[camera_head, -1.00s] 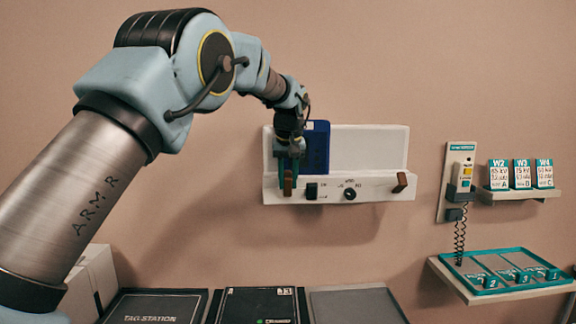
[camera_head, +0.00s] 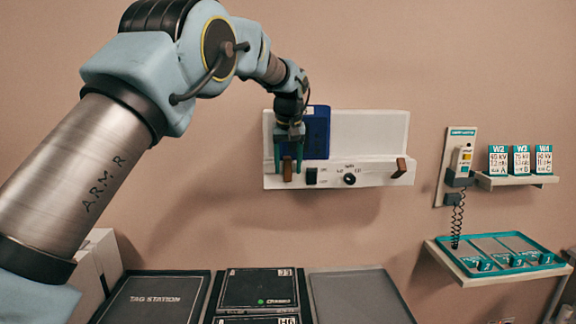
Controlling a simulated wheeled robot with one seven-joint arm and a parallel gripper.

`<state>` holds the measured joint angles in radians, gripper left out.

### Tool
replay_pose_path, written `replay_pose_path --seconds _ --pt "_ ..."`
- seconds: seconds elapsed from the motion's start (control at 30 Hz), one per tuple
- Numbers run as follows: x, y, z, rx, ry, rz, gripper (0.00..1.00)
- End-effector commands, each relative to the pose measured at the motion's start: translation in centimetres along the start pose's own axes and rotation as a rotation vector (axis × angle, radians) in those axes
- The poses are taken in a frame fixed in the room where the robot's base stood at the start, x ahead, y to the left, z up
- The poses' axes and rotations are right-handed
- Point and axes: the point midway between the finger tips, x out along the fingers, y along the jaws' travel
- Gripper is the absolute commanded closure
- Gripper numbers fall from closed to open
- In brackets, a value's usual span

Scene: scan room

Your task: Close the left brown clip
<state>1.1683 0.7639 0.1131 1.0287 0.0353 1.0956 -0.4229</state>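The left brown clip (camera_head: 287,172) is on the front face of the white wall holder (camera_head: 370,140), near its left end. It stands about upright. A second brown clip (camera_head: 400,167) at the right end leans to the right. A blue cassette (camera_head: 318,132) stands in the holder against its back, partly hidden by my gripper. My gripper (camera_head: 288,168) points down at the left clip. Its two teal fingers are apart, one on each side of the clip's upper part, with gaps that look clear. Nothing appears held.
A black switch (camera_head: 312,176) and a round knob (camera_head: 349,179) sit just right of the left clip. A handset (camera_head: 462,160) on a coiled cord, a card shelf (camera_head: 520,181) and a teal-rimmed tray (camera_head: 500,262) are farther right. Dark trays lie below.

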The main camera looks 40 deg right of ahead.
Motion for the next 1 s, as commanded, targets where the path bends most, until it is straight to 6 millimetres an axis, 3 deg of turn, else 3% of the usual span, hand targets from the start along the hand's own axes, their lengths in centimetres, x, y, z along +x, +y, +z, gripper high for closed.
replay_pose_path --seconds 0.37,0.8,1.0 --pt "-0.8 0.0 0.0 0.000 0.001 0.000 0.40" --pt "-8.7 0.0 0.0 0.000 0.002 0.000 0.40" --pt "-10.6 0.0 0.0 0.000 0.001 0.000 0.40"
